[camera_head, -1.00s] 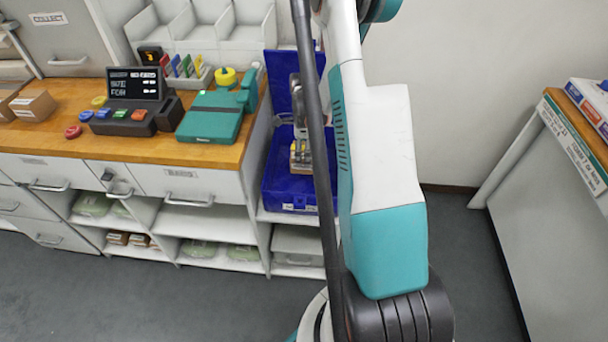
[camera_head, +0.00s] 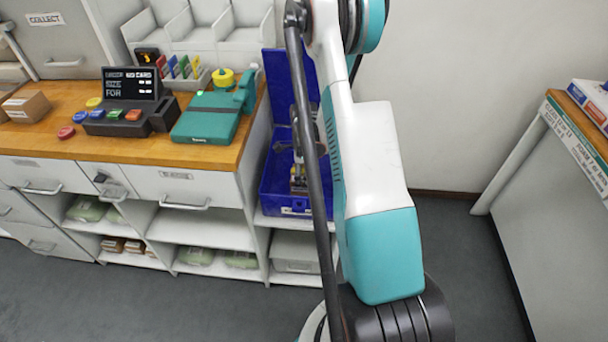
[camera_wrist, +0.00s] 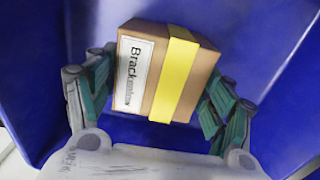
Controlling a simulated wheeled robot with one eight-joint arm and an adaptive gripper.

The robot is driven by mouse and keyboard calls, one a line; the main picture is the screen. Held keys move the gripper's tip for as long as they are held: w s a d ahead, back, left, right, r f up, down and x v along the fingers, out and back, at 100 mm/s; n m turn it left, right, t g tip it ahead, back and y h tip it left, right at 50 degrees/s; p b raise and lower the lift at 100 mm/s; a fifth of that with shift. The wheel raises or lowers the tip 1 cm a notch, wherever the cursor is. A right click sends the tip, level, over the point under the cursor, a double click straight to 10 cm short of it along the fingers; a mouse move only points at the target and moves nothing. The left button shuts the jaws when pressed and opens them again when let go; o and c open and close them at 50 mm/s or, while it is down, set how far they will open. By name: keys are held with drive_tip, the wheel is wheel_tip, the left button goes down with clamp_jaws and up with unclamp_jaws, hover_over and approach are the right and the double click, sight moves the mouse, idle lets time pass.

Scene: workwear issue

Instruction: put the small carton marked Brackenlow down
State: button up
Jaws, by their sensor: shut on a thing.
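The small brown carton marked Brackenlow (camera_wrist: 144,72) has a white label and a yellow band. My gripper (camera_wrist: 163,76) is shut on it, with a green-linked finger on each side, in the wrist view. The blue walls of an open bin (camera_wrist: 272,30) surround the carton there. In the head view the blue bin (camera_head: 275,198) stands on the low shelf unit right of the counter, its blue lid raised behind. My gripper is partly inside it, half hidden by my arm. Whether the carton touches the bin floor cannot be told.
The wooden counter (camera_head: 60,143) at left holds a dark keypad terminal (camera_head: 130,115), a teal device (camera_head: 207,118) and another brown carton (camera_head: 27,106). Shelves below hold wrapped packs. A second counter (camera_head: 560,150) stands at right, with open grey floor between.

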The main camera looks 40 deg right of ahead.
drive_tip(key=shift+f, duration=0.1)
drive_tip(key=o, duration=1.3)
wheel_tip(320, 180, up, 12)
drive_tip(key=p, duration=0.4)
